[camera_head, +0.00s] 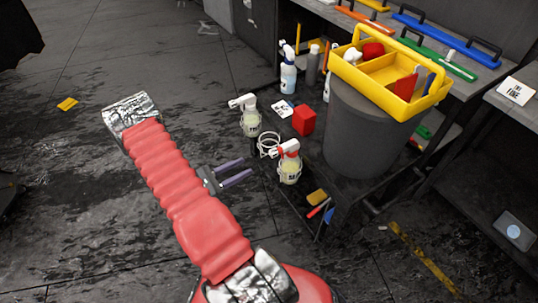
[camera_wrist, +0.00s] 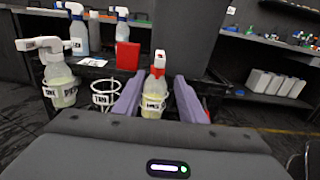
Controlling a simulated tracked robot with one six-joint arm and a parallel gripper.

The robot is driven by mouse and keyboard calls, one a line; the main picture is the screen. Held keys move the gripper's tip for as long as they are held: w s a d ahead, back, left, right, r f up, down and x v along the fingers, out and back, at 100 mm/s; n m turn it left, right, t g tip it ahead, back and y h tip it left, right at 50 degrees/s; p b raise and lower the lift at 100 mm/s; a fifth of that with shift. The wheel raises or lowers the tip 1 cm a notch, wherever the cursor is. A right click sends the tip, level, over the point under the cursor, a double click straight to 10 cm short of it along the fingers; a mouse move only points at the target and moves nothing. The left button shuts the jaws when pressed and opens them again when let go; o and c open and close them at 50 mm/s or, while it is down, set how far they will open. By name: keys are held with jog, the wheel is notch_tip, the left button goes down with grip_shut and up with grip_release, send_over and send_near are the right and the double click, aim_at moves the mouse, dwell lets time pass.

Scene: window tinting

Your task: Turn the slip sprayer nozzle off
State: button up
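A spray bottle with a red and white nozzle head (camera_head: 289,163) and pale yellow liquid sits in a wire ring holder at the bench's near edge. In the wrist view this bottle (camera_wrist: 154,88) stands upright, framed between my fingers. Its label is too blurred to read surely, so I cannot confirm it is the slip sprayer. A second sprayer with a white head (camera_head: 250,116) hangs in a holder farther left; it also shows in the wrist view (camera_wrist: 60,80). My gripper (camera_head: 248,171) is open and empty, its purple fingers pointing at the red-headed bottle, short of it.
An empty ring holder (camera_wrist: 104,97) is between the two sprayers. A red box (camera_head: 304,120) and blue-labelled bottles (camera_head: 288,75) stand behind. A grey bin (camera_head: 362,130) beneath a yellow tool caddy (camera_head: 345,73) stands right of the red-headed bottle. Floor to the left is mostly clear.

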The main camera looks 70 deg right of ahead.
aim_at(270, 154)
jog(key=x, duration=1.2)
jog(key=shift+s, duration=0.2)
jog(key=shift+c, duration=0.7)
grip_shut()
